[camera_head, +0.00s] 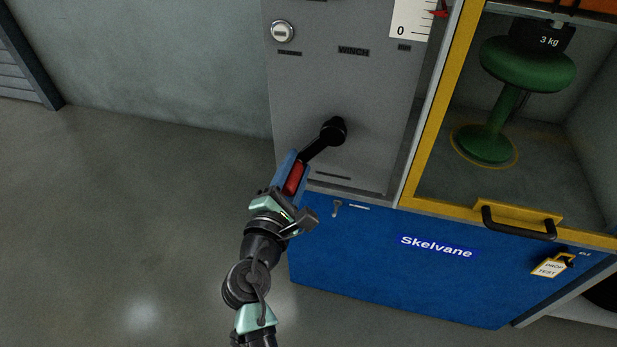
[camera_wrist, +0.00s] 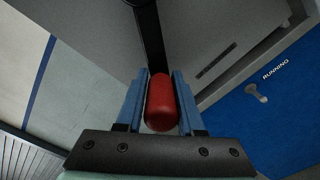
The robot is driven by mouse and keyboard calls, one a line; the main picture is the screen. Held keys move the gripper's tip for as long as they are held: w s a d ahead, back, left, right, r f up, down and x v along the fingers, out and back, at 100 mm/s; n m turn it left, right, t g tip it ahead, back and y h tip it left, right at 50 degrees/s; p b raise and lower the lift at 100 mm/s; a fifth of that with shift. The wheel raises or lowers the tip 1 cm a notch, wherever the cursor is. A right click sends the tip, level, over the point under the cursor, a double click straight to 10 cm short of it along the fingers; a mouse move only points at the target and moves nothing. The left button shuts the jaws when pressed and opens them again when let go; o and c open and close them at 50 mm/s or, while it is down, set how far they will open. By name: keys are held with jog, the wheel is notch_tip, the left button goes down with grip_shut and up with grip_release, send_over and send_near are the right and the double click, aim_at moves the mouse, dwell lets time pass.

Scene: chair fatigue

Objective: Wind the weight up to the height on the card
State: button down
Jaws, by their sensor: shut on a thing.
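The winch crank (camera_head: 318,145) is a black arm on a dark hub, on the grey panel under the "WINCH" label. The crank points down and left from its hub, and its red handle (camera_head: 294,178) is at the lower end. My gripper (camera_head: 291,176) is shut on the red handle. In the wrist view the red handle (camera_wrist: 160,103) sits between my two blue fingers. The weight (camera_head: 546,36), dark and marked "3 kg", is above a green stool (camera_head: 528,68) inside the yellow-framed cabinet; its upper part is cut off. A scale (camera_head: 410,18) shows "0" and a red pointer (camera_head: 438,13). I see no height card.
The yellow-framed door (camera_head: 431,110) has a black handle (camera_head: 518,223). A blue base (camera_head: 400,260) marked "Skelvane" carries a small key-like switch (camera_head: 337,208) and a "DROP TEST" tag (camera_head: 551,267). A round knob (camera_head: 282,32) is on the panel. The floor at left is clear.

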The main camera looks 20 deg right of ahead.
jog(key=a+r+m, duration=0.1)
jog(key=w+a+r+m, duration=0.1)
jog(key=m, duration=0.1)
jog(key=shift+w+a+r, duration=0.1)
jog(key=shift+w+r, duration=0.1)
jog(key=shift+r, duration=0.1)
jog(key=shift+w+a+r+m+b, duration=0.15)
jog(key=shift+a+r+m, duration=0.05)
jog(key=shift+r+m, duration=0.4)
jog(key=shift+w+a+r+m+b, duration=0.1)
jog(key=shift+a+r+m+b, duration=0.2)
jog(key=shift+m, duration=0.4)
jog(key=shift+d+r, duration=0.1)
jog(key=c, duration=0.6)
grip_release()
jog(key=shift+d, duration=0.1)
jog(key=shift+s+f, duration=0.2)
jog(key=shift+f, duration=0.05)
jog(key=p+v, duration=0.2)
jog(key=v, duration=1)
jog(key=shift+s+a+p, duration=0.25)
jog(key=shift+p, duration=0.15)
jog(key=shift+r, duration=0.1)
